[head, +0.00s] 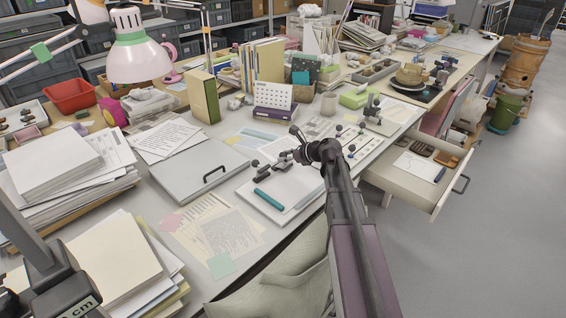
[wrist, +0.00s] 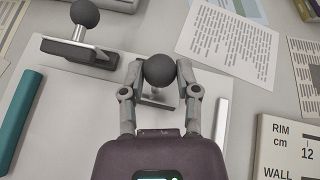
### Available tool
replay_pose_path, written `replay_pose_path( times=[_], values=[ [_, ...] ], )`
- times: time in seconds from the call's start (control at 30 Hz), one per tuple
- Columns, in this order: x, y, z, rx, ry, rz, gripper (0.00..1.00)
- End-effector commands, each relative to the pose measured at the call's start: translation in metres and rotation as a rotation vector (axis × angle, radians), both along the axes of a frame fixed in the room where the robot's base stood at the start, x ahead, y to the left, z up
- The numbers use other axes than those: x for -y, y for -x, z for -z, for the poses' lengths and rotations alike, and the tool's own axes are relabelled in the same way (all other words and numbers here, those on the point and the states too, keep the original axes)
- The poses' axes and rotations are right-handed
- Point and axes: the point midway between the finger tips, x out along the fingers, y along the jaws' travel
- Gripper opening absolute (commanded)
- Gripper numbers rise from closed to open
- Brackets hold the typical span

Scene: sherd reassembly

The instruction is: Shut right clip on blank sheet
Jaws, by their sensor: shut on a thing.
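A blank white sheet (head: 298,184) lies on a board on the desk; it also shows in the wrist view (wrist: 75,115). My gripper (wrist: 160,78) is shut on the dark ball knob of the right clip (wrist: 158,71), above the sheet's edge. The clip's flat jaw shows below the knob, partly hidden by my fingers; I cannot tell whether it presses on the sheet. The other clip (wrist: 82,48), with a dark ball knob and grey bar, sits at the same edge, to the left. In the head view my gripper (head: 298,154) is at the board's far edge.
A pale strip (wrist: 221,120) lies right of my gripper. A grey folder with a black handle (head: 198,171) is left of the board. Printed pages (wrist: 228,42) lie beyond. An open drawer (head: 415,172) juts out at right.

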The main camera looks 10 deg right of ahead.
Motion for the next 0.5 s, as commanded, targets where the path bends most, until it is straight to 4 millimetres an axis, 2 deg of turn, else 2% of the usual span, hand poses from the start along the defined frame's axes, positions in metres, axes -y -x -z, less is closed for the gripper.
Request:
replay_pose_path(
  times=[0.03,0.5],
  values=[
    [-0.0014,0.0057,0.0075,0.019,-0.016,-0.006,0.00],
    [0.0019,0.0102,0.0070,0.150,-0.103,-0.007,0.00]
  ],
)
